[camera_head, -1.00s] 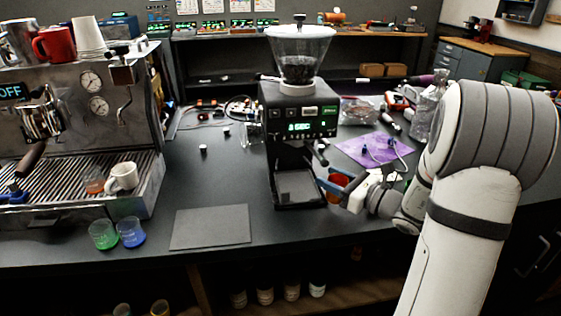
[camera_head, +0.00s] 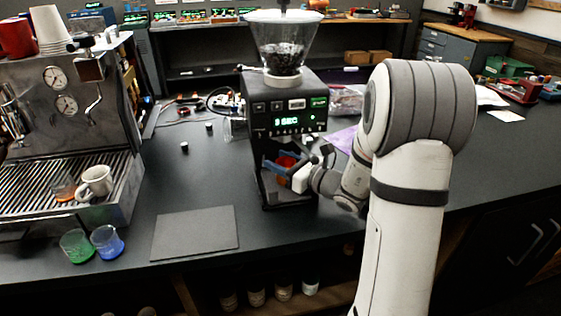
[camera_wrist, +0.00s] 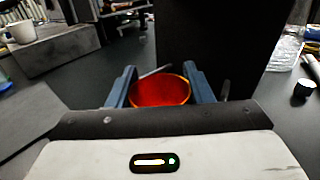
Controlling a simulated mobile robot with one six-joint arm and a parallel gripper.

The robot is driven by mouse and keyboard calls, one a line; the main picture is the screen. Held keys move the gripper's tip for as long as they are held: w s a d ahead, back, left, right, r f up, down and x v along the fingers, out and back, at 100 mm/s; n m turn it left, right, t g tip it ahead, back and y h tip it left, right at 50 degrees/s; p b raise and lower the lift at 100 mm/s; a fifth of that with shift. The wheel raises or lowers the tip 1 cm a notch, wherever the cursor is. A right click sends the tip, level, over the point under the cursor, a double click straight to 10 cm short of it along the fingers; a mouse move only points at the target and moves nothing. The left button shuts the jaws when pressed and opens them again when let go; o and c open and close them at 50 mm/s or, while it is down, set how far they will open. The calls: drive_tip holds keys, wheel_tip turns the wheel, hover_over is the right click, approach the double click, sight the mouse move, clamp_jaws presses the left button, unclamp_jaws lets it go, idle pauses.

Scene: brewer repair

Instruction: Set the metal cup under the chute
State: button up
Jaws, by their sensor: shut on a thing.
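A cup (camera_head: 287,162) with a red-orange look is between the blue fingers of my gripper (camera_head: 279,166). In the wrist view the cup (camera_wrist: 160,92) shows its round rim and red-orange inside, and the fingers (camera_wrist: 162,86) press on both sides. The cup looks roughly upright. The black grinder (camera_head: 290,108) stands at centre, its clear hopper holding dark beans. My gripper reaches in from the right and holds the cup at the front of the grinder, below its display. The chute is not clearly visible, so I cannot tell whether the cup is directly beneath it.
An espresso machine (camera_head: 75,110) stands left, with a white mug (camera_head: 95,182) on its tray. A green glass (camera_head: 77,246) and a blue glass (camera_head: 107,241) stand in front. A flat grey mat (camera_head: 195,233) lies left of the grinder's base. The counter right of my arm is mostly clear.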

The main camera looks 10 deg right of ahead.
drive_tip(key=shift+a+r, duration=0.15)
drive_tip(key=shift+a, duration=0.1)
drive_tip(key=shift+f, duration=0.3)
drive_tip(key=o, duration=1.1)
drive_tip(key=shift+r, duration=0.1)
drive_tip(key=shift+r, duration=0.2)
drive_tip(key=v, duration=1.2)
drive_tip(key=shift+b, duration=0.4)
drive_tip(key=shift+a, duration=0.1)
